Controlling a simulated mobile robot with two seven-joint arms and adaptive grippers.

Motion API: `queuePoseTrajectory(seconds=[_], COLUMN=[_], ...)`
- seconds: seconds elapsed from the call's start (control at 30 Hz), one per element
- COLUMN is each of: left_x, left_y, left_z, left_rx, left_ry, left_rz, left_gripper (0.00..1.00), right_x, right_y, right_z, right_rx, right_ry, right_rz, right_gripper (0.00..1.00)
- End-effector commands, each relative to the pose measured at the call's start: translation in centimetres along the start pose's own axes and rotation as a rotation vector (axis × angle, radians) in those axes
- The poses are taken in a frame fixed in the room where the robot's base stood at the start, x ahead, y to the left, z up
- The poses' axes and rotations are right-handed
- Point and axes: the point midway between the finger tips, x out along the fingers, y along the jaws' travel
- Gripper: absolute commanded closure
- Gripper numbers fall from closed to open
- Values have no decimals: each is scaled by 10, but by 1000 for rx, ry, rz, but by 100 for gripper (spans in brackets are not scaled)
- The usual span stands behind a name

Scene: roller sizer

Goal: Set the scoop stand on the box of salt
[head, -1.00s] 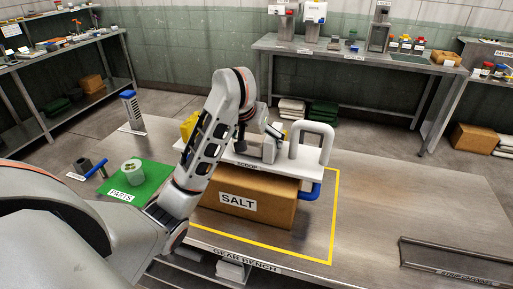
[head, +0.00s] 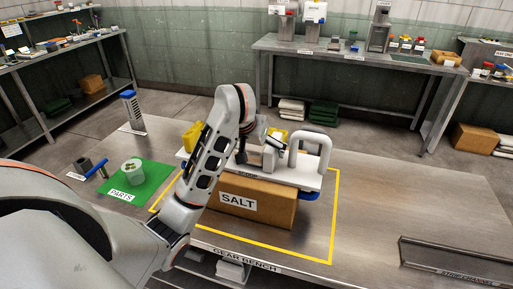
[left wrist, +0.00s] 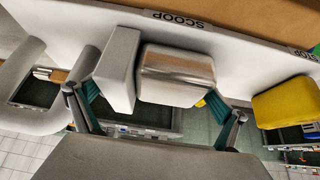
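The scoop stand (head: 310,178) is a white board with an upright white loop, a grey block and a shiny metal part. A SCOOP label marks its edge in the left wrist view (left wrist: 240,45). The brown box of salt (head: 275,211) stands on the bench inside a yellow outline. The stand lies level over the box and hides most of its top; I cannot tell if they touch. My left gripper (left wrist: 152,92) has its fingers on either side of the stand's grey block and metal part, closed on them. My right gripper is not in view.
A yellow block (head: 193,136) is at the stand's left end. Blue (head: 311,195) shows under its right end. A green PARTS mat (head: 150,181) with a clear cup lies left. A strip channel (head: 450,262) lies front right. The bench's right side is mostly clear.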

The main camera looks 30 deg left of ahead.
Motion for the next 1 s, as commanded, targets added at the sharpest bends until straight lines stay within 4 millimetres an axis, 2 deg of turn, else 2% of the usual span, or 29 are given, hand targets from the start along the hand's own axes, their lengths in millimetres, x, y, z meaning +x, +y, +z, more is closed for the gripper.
queuePoseTrajectory(seconds=[0.27,0.57,0.87,1.0], left_x=[-14,-54,-75,-95], left_y=[-1,-1,-2,-2], left_z=[-2,-3,-3,-4], left_rx=[0,0,2,3], left_ry=[2,5,4,6], left_rz=[-2,-2,-6,-4], left_gripper=[0,0,0,0], right_x=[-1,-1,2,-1], right_y=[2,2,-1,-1], right_z=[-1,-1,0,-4], right_rx=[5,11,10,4], right_ry=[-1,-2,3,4], right_rz=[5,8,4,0], right_gripper=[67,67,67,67])
